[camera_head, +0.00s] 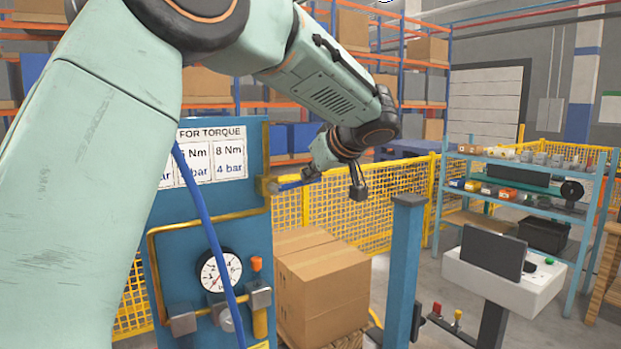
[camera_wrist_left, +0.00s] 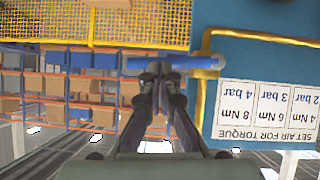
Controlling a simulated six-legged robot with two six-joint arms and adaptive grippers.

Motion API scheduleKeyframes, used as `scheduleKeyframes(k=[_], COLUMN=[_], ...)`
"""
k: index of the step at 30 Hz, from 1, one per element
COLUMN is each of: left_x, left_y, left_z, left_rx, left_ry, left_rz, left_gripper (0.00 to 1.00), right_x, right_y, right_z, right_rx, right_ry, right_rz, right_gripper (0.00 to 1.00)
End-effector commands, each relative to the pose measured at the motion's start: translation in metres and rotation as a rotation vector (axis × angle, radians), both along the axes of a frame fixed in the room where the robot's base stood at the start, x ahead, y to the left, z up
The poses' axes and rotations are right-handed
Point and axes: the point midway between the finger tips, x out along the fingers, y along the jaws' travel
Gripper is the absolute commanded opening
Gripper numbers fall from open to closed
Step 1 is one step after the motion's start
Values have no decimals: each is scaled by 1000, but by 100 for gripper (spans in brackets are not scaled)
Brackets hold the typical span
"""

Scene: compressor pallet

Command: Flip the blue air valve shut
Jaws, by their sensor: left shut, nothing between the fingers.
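The blue valve lever (camera_head: 290,185) sticks out to the right from the brass-coloured valve (camera_head: 264,187) on the yellow pipe at the panel's right edge. It lies roughly level, crosswise to the upright pipe. In the left wrist view, which is upside down, the lever (camera_wrist_left: 200,62) runs across from the yellow pipe (camera_wrist_left: 203,95). My left gripper (camera_head: 307,174) is shut and empty, right at the lever's outer part. In the wrist view its fingertips (camera_wrist_left: 160,70) overlap the lever; I cannot tell whether they touch it. My right gripper is not in view.
The blue panel (camera_head: 170,220) carries a torque chart (camera_head: 212,155), a pressure gauge (camera_head: 219,270) and a blue hose (camera_head: 208,225). Cardboard boxes (camera_head: 322,285) stand below the lever. A blue post (camera_head: 404,270) stands to the right; a yellow mesh fence (camera_head: 385,200) is behind.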

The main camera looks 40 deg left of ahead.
Motion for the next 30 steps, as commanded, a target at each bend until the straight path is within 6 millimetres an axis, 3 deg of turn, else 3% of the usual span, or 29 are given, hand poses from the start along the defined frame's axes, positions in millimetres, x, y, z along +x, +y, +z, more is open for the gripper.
scheduleKeyframes(k=[1, 4, 17, 20, 26, 30], left_x=[1, 1, 1, 3, 8, 1], left_y=[0, 0, 0, -1, -10, -34], left_z=[-7, -10, -7, 0, 36, 49], left_rx=[0, -2, -1, 0, 1, 4], left_ry=[-1, -1, 2, 1, -4, -5], left_rz=[0, 1, 0, -2, -11, -14], left_gripper=[0, 0, 0, 0, 0, 0], right_x=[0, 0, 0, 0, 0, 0], right_y=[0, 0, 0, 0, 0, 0], right_z=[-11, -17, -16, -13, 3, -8], right_rx=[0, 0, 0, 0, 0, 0], right_ry=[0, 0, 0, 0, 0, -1], right_rz=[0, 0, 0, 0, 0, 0], right_gripper=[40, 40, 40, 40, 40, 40])
